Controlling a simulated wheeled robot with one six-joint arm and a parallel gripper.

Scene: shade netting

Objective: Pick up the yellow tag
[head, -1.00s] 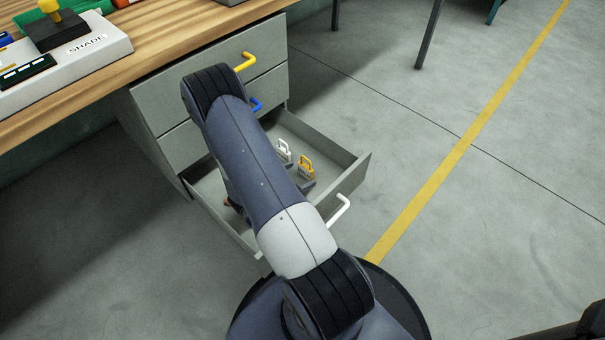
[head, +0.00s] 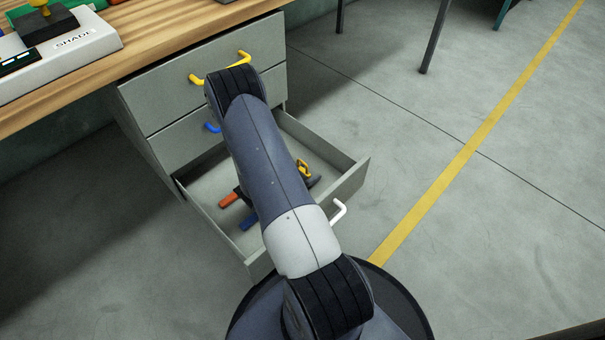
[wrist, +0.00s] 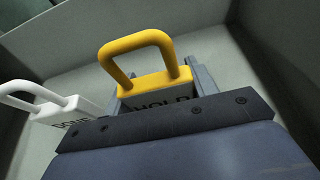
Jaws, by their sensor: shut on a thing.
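The yellow tag (wrist: 152,85) is a padlock-like piece with a looped top and dark lettering that reads "HOLD". In the wrist view it stands between the two fingers of my gripper (wrist: 155,92), which is shut on it. In the head view the tag's yellow loop (head: 304,168) shows just right of my arm, inside the open bottom drawer (head: 350,182). My arm hides most of the gripper there. I cannot tell whether the tag touches the drawer floor.
A white tag (wrist: 70,108) marked "DONE" stands close to the left of my gripper. Orange-handled (head: 230,199) and blue-handled (head: 248,224) items lie in the drawer. Drawer walls surround the gripper. The closed drawers above carry a yellow handle (head: 197,79) and a blue handle (head: 211,127).

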